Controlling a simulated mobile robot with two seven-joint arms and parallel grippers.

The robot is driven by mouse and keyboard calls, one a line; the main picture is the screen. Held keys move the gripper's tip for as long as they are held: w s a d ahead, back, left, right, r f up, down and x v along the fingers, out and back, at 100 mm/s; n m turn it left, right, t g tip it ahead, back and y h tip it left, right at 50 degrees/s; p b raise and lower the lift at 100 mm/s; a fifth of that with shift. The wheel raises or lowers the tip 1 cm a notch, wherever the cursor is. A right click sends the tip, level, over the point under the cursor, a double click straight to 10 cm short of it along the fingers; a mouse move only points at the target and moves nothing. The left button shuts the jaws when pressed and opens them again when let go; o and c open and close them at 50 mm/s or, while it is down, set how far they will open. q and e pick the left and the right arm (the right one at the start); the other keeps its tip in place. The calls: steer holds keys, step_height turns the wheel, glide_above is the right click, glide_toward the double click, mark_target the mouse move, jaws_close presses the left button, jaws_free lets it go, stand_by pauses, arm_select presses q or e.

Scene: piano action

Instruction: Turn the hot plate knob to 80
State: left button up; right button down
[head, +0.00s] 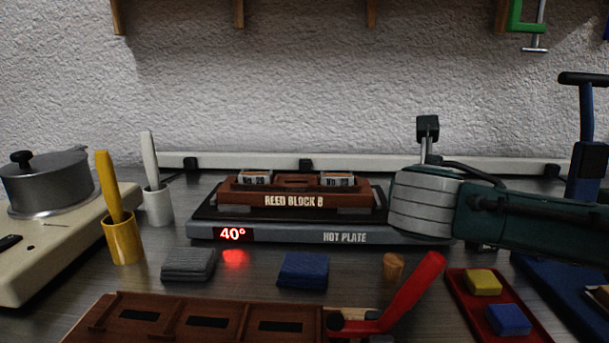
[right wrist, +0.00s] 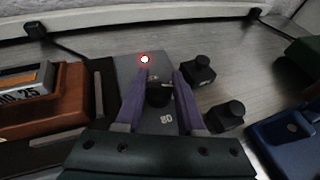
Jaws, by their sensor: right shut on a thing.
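The hot plate (head: 285,234) is a low grey unit with a black top, at the middle of the bench. Its red display (head: 232,234) reads 40°. In the right wrist view, the black knob (right wrist: 158,95) sits on the grey panel with a printed 80 (right wrist: 166,119) beside it. A lit red indicator (right wrist: 144,59) is near the knob on the far side. My right gripper (right wrist: 161,80) has its two purple fingers on either side of the knob and is shut on it. In the head view my right arm hides the knob. My left gripper is not in view.
Reed block B (head: 293,201) rests on the hot plate. Two black knobbed pieces (right wrist: 227,115) stand close right of the fingers. In front are a grey block (head: 188,264), a blue block (head: 303,270), a cork (head: 393,267) and a red-handled tool (head: 412,293). A pot (head: 45,182) stands left.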

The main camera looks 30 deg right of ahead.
steer(key=shift+m+g+h, duration=0.5)
steer(key=shift+m, duration=0.1)
steer(key=c, duration=0.8)
jaws_free()
steer(key=p+v, duration=0.4)
steer(key=p, duration=0.1)
steer(key=p+v, duration=0.4)
steer(key=shift+s+a+r+p, duration=0.1)
steer(key=shift+a+r+p, duration=0.2)
steer(key=shift+r+p, duration=0.1)
steer(key=shift+s+a+p, duration=0.3)
steer(key=shift+a, duration=0.25)
steer(key=shift+o, duration=0.4)
